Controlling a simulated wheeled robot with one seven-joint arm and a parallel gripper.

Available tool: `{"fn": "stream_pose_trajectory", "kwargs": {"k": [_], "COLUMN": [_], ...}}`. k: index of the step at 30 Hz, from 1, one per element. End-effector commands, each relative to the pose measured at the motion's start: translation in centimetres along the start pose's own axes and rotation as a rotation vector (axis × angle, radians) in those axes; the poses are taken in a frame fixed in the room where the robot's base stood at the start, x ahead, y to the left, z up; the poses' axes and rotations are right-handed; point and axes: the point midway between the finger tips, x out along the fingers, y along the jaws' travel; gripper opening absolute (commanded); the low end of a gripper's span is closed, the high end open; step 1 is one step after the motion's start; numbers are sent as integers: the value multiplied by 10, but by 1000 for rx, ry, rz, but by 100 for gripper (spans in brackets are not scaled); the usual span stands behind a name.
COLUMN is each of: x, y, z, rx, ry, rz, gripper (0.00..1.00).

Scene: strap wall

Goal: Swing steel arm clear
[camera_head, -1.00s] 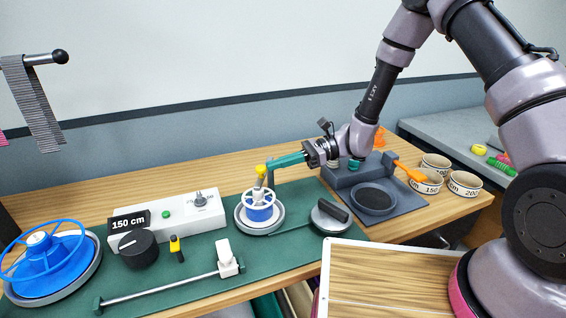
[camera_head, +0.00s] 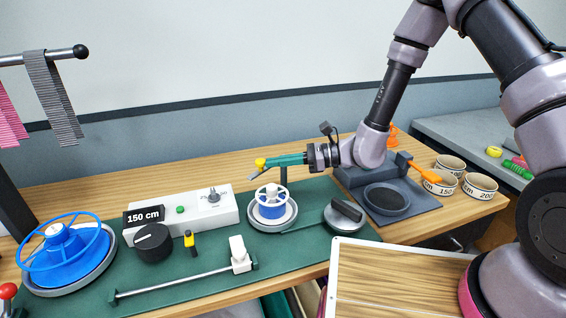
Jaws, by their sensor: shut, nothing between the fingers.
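The steel arm (camera_head: 254,176) shows as a short grey bar at the left of a dark upright post (camera_head: 284,175), with a yellow knob (camera_head: 260,163) on it. Most of the bar is hidden behind my gripper. It points left, above and behind the small blue reel with a white spoked top (camera_head: 271,207). My gripper (camera_head: 269,162) comes in from the right with teal fingers, shut and empty. Its fingertips are beside the yellow knob; I cannot tell whether they touch it.
A grey control box (camera_head: 180,222), black dial (camera_head: 153,243), blue spoked wheel (camera_head: 66,262) and steel rail (camera_head: 180,283) occupy the green mat (camera_head: 295,248). A dark press-like block (camera_head: 387,198) with an orange handle (camera_head: 424,175) stands right. Straps (camera_head: 53,98) hang upper left.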

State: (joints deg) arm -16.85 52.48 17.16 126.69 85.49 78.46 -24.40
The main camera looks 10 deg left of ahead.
Motion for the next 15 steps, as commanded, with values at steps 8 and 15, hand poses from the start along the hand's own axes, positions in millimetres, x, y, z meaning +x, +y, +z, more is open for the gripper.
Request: {"fn": "stream_pose_trajectory", "kwargs": {"k": [8,15], "x": [21,34], "y": [-6,-14], "z": [4,6], "rx": [-2,-1], "ry": [-1,-2], "rz": [4,3], "gripper": [0,0]}}
